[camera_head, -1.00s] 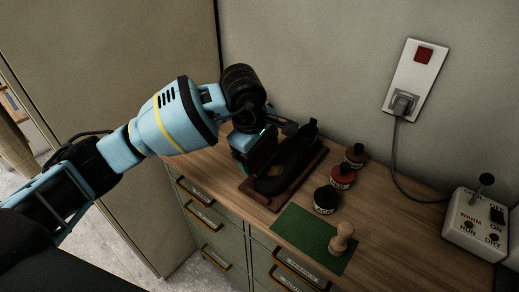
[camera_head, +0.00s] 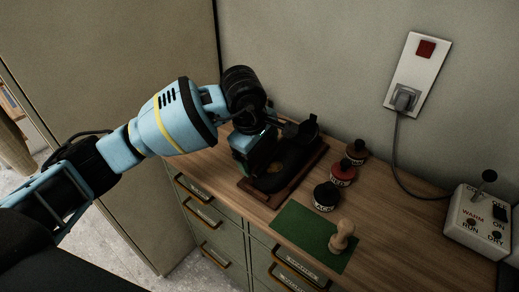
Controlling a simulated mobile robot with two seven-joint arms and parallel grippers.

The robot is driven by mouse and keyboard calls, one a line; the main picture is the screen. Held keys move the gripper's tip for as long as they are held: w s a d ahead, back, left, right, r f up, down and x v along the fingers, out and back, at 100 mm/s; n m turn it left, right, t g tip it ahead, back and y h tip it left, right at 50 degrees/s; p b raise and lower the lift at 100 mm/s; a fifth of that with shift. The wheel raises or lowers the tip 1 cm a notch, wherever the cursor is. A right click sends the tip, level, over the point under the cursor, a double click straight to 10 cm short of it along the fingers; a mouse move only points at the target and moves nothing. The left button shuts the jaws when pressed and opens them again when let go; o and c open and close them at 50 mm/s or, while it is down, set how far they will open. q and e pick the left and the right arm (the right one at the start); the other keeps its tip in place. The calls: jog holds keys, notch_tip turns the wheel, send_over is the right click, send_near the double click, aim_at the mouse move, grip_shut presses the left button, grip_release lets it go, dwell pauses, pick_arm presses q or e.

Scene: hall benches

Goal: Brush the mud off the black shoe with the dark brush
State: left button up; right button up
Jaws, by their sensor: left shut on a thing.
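The black shoe (camera_head: 297,152) lies on a brown wooden tray (camera_head: 263,196) on the bench top. A brown mud patch shows low on its near side, close to the gripper. My left gripper (camera_head: 268,146) is over the near-left part of the shoe, its fingers partly hidden by its own dark wrist. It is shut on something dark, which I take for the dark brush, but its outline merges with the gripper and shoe. I cannot tell whether it touches the shoe. My right gripper is not in view.
A green mat (camera_head: 302,232) with a pale wooden-handled tool (camera_head: 341,237) lies in front.

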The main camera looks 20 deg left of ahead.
pick_arm(q)
jog(key=shift+s+d+r+p, duration=0.15)
jog(key=shift+s+d, duration=0.1)
jog(key=shift+d, duration=0.5)
jog(key=shift+s+d+f+p, duration=0.15)
jog(key=shift+s+d, duration=0.1)
jog(key=shift+d, duration=0.45)
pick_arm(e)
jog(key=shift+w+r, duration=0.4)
pick_arm(q)
jog(key=shift+d, duration=0.1)
jog(key=shift+s+d+f, duration=0.1)
jog(key=shift+s+d, duration=0.2)
jog(key=shift+d, duration=0.45)
jog(key=shift+s+d, duration=0.25)
jog(key=shift+d, duration=0.45)
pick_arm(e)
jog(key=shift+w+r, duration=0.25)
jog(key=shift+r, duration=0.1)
pick_arm(q)
jog(key=shift+a, duration=0.15)
jog(key=shift+w+a+f, duration=0.15)
jog(key=shift+w+a, duration=0.1)
jog(key=shift+a, duration=0.45)
jog(key=shift+w+a+f, duration=0.1)
jog(key=shift+w+a, duration=0.15)
jog(key=shift+a, duration=0.45)
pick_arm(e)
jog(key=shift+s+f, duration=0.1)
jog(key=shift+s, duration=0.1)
